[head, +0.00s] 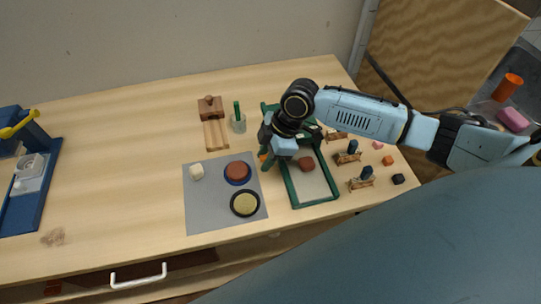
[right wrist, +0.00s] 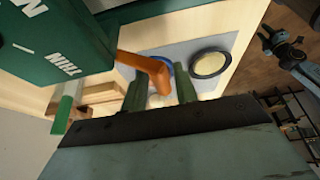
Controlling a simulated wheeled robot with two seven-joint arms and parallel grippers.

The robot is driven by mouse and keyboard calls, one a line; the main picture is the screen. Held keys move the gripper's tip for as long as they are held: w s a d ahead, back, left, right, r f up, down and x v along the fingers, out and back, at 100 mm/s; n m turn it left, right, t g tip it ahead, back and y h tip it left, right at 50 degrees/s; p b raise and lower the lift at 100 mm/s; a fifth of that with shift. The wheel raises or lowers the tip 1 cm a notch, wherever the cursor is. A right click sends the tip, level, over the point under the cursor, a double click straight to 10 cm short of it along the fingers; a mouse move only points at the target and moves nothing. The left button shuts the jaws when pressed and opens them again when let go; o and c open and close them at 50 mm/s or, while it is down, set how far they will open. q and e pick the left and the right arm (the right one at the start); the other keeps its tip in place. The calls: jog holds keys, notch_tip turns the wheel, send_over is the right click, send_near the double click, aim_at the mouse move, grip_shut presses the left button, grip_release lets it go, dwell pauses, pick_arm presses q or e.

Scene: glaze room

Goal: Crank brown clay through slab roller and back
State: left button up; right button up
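The slab roller (head: 329,197) is a green frame with a pale bed, right of the table's middle. The brown clay (head: 307,163) lies on its bed, near my wrist. My right gripper (head: 266,160) is at the roller's left side and points down. In the right wrist view, the orange crank handle (right wrist: 150,66) reaches between my two green fingers (right wrist: 160,95). The fingers stand apart with small gaps beside the handle, so they look open. My forearm and wrist hide much of the roller in the head view.
A grey mat (head: 208,218) left of the roller holds a white lump, a brown disc on blue and a yellowish disc. Small stands (head: 361,178) crowd the right; a blue machine (head: 32,190) stands far left.

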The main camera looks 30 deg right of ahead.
jog(key=w+r, duration=0.1)
jog(key=w+p, duration=0.1)
jog(key=shift+w+d+r, duration=0.35)
jog(key=shift+r, duration=0.05)
jog(key=shift+w, duration=0.1)
jog(key=shift+w+d+r, duration=0.15)
jog(key=shift+w+r, duration=0.15)
jog(key=shift+w, duration=0.25)
jog(key=shift+w+d+r, duration=0.15)
jog(key=shift+w+r, duration=0.1)
jog(key=shift+w, duration=0.3)
